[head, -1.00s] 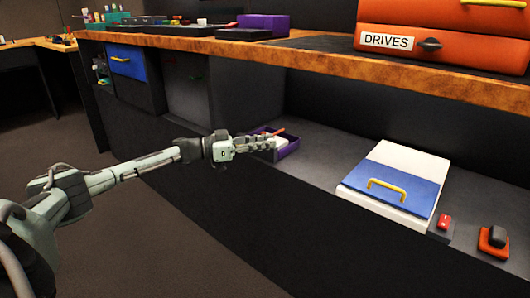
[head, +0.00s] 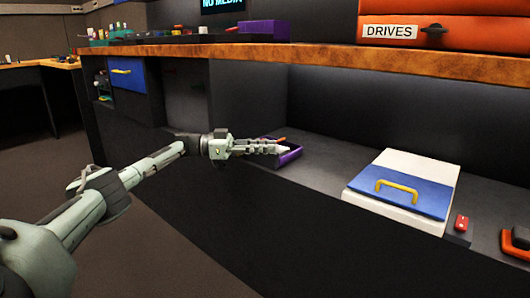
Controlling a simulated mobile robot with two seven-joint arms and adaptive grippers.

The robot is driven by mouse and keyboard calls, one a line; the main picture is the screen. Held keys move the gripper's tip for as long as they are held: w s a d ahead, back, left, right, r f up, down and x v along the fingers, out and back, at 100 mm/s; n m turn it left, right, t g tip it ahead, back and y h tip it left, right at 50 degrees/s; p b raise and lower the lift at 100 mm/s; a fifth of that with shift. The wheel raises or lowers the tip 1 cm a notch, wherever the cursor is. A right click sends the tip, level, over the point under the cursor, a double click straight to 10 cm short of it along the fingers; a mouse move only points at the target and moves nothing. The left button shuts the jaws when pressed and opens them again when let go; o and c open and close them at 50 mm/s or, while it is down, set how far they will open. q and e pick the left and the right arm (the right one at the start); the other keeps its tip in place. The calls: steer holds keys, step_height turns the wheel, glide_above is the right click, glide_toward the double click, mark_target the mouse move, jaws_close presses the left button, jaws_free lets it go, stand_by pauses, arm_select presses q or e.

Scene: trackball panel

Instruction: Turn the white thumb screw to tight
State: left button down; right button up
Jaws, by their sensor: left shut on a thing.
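My left gripper (head: 276,149) reaches in from the left, with its fingers shut on a small white thing (head: 285,150) at the purple tray. The white thing is too small and too much covered by the fingers to tell whether it is a thumb screw. The purple tray (head: 289,159) sits on the lower shelf, partly hidden behind the fingers. An orange-red stick (head: 280,139) shows just behind them. I cannot make out any thumb screw or its tightness for sure. My right gripper is not in view.
On the lower shelf (head: 325,175) stand a white box with a blue front (head: 400,192) and yellow handle, a red switch (head: 461,224) and an orange-black device (head: 516,243). The wooden counter (head: 330,55) overhangs the shelf. An orange drawer unit labelled DRIVES (head: 460,25) sits on it.

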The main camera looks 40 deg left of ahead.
arm_select(q)
steer(key=shift+d+f, duration=0.1)
steer(key=shift+d, duration=0.05)
steer(key=c, duration=1.4)
jaws_free()
steer(key=shift+o, duration=0.2)
steer(key=v, duration=0.7)
steer(key=shift+a, duration=0.2)
steer(key=shift+s, duration=0.1)
